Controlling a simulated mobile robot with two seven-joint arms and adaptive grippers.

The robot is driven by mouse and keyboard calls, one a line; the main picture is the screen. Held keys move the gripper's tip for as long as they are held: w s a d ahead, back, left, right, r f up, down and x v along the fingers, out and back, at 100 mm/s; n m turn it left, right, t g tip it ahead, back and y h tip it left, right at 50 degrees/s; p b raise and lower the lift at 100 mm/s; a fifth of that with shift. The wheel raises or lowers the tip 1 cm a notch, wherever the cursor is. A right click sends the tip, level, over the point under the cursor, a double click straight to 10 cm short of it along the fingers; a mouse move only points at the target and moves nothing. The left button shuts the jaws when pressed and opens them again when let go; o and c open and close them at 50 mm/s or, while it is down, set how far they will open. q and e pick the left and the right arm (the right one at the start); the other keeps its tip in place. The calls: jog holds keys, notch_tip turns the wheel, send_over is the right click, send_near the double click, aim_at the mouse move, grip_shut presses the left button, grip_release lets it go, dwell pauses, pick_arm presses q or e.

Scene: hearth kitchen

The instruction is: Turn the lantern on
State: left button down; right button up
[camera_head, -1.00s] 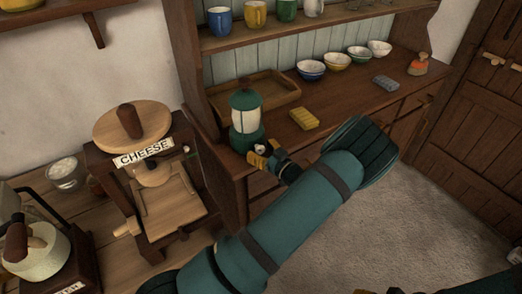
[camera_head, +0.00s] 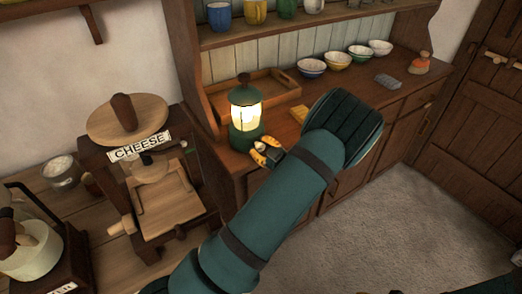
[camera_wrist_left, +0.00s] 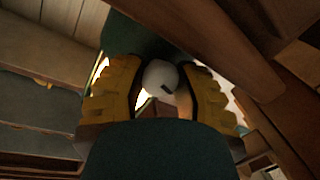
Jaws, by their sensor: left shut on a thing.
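The lantern (camera_head: 246,112) has a green base and cap. It stands upright on the sideboard's left front, and its glass glows warm yellow. My left gripper (camera_head: 268,152) is at the front of its base. In the left wrist view, the yellow-padded fingers of the gripper (camera_wrist_left: 160,95) are shut on the lantern's round pale knob (camera_wrist_left: 160,76), one on each side. The knob is mostly hidden by the gripper in the head view.
A wooden tray (camera_head: 285,80) lies behind the lantern. A yellow sponge-like block (camera_head: 298,113) is to its right, partly behind my arm. Bowls (camera_head: 337,61) and a grey block (camera_head: 387,81) stand farther right. A cheese press (camera_head: 165,198) stands at left.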

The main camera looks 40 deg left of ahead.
pick_arm(q)
jog(key=c, duration=0.6)
grip_release()
